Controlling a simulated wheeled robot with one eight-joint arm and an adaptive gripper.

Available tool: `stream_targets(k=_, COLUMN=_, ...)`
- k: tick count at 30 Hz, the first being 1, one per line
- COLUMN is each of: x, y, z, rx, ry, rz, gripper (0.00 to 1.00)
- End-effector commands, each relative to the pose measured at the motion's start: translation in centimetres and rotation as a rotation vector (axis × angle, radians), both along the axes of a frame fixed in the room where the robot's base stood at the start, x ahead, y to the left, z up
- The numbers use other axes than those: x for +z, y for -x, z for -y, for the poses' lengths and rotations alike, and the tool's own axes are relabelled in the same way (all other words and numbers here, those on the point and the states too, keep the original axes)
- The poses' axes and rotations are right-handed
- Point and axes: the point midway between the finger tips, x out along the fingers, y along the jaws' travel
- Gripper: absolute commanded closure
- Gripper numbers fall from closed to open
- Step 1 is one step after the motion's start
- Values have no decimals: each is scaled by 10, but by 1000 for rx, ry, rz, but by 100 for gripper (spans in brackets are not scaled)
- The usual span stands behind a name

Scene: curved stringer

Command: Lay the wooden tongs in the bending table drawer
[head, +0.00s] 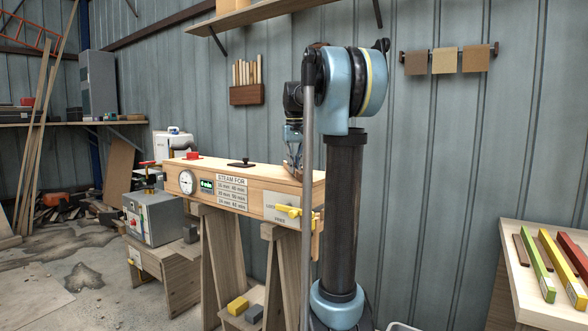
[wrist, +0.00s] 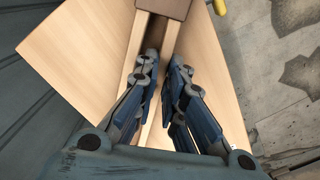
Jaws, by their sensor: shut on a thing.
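My gripper (head: 293,165) is at the right end of the wooden steam box, low over its top, partly behind my own arm. In the wrist view, my gripper's two fingers (wrist: 164,66) are close together around narrow pale wood below a brown block (wrist: 160,8). This looks like the wooden tongs (wrist: 157,35), held between the fingers, though pale wood behind blurs their outline. The tongs cannot be made out in the head view. I cannot pick out the bending table drawer in either view.
The steam box (head: 245,180) stands on wooden trestles and has a yellow latch handle (head: 290,210) at its right end. A pale table (head: 517,265) with coloured strips is at far right. A grey metal box (head: 155,220) stands at left. Open floor lies at lower left.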

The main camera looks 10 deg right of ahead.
Motion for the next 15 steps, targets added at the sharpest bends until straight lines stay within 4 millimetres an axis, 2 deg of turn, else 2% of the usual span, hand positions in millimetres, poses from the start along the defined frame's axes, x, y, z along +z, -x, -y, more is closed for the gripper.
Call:
stream_targets(k=3, x=-1, y=0, z=0, rx=0, ry=0, rz=0, gripper=100)
stream_targets(k=4, x=-1, y=0, z=0, rx=0, ry=0, rz=0, gripper=84)
stream_targets(k=6, x=-1, y=0, z=0, rx=0, ry=0, rz=0, gripper=70)
stream_targets(k=15, x=0, y=0, z=0, rx=0, ry=0, rz=0, gripper=70)
